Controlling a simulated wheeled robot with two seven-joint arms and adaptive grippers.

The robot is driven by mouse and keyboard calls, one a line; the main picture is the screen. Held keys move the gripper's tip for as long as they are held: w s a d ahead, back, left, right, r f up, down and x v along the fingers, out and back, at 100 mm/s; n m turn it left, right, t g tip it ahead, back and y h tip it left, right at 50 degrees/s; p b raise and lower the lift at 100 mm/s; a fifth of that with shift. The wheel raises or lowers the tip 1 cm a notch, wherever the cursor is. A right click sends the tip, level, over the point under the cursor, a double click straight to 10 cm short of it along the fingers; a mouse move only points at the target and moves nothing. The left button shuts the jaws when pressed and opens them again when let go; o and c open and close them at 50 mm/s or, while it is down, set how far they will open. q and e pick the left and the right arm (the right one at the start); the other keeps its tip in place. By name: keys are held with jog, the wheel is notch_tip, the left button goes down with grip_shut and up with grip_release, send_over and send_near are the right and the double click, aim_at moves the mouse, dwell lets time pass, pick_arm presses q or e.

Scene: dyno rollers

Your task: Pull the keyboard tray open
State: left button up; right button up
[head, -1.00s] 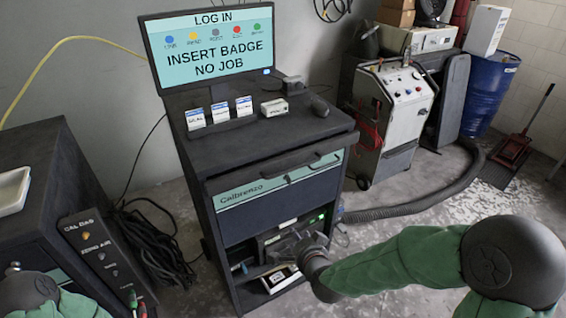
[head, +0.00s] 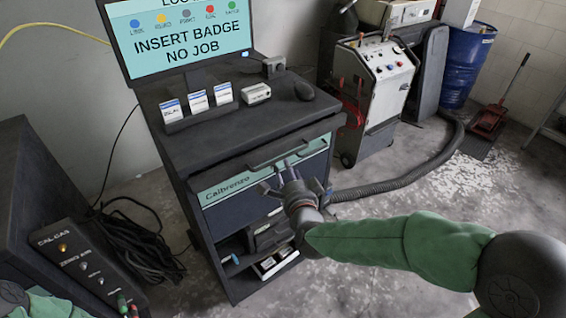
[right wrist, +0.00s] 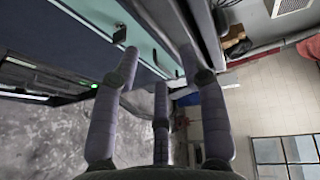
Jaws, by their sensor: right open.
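The keyboard tray (head: 236,165) is a dark front under the top of the black cabinet, above the teal "Calbrenzo" band. A dark bar handle (head: 288,150) runs along its right part. The tray looks shut, nearly flush with the cabinet. My right gripper (head: 288,174) is open and empty, just in front of the teal band and a little below the bar handle. In the right wrist view its fingers (right wrist: 160,68) are spread, with the teal band (right wrist: 146,38) beyond them. Contact with the handle cannot be told. My left gripper is out of view.
Below is an open shelf (head: 270,262). A white machine (head: 372,80) and a thick hose (head: 400,180) stand to the right. The floor in front is clear.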

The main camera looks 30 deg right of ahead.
jog(key=b+x, duration=0.1)
jog(key=x, duration=0.5)
jog(key=shift+w, duration=0.35)
jog(key=shift+d+f, duration=0.1)
jog(key=shift+d, duration=0.05)
grip_shut()
